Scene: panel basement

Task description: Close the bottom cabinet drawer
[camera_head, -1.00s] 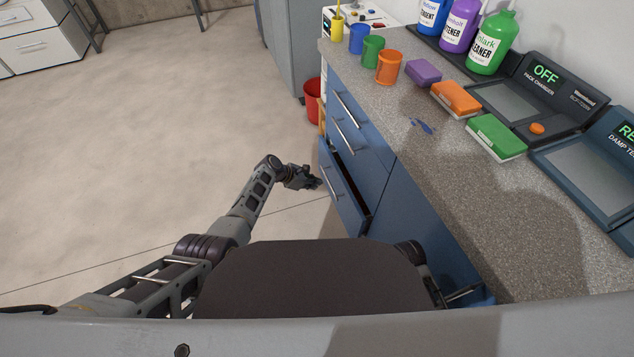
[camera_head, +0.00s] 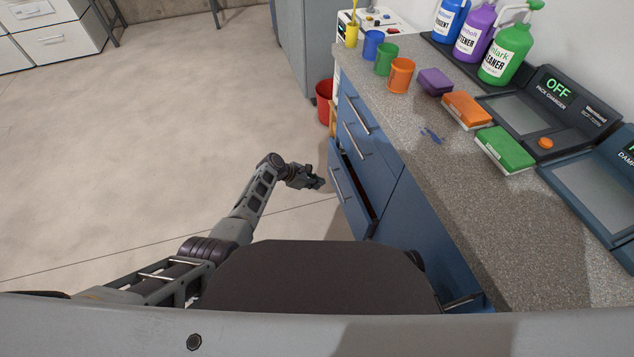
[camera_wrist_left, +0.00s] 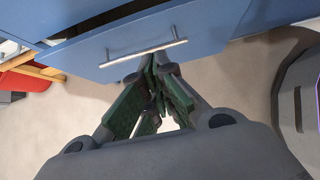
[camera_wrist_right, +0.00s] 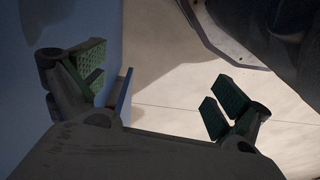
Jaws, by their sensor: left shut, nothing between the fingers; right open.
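The bottom drawer (camera_head: 350,198) of the blue cabinet is partly open, with a dark gap behind its front. In the left wrist view its blue front (camera_wrist_left: 205,30) and silver bar handle (camera_wrist_left: 145,53) are close ahead of my fingers. My left gripper (camera_head: 321,184) is shut and empty, just in front of the drawer front. Its green-padded fingers (camera_wrist_left: 156,62) reach close to the handle; I cannot tell whether they touch it. My right gripper (camera_wrist_right: 155,90) is open and empty, with a blue surface at its left. It is hidden in the head view.
Other blue drawers (camera_head: 362,140) above look shut. The speckled counter (camera_head: 480,210) holds cups, sponges, bottles and two devices. A red bin (camera_head: 325,100) stands beyond the cabinet. The floor (camera_head: 150,130) to the left is clear.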

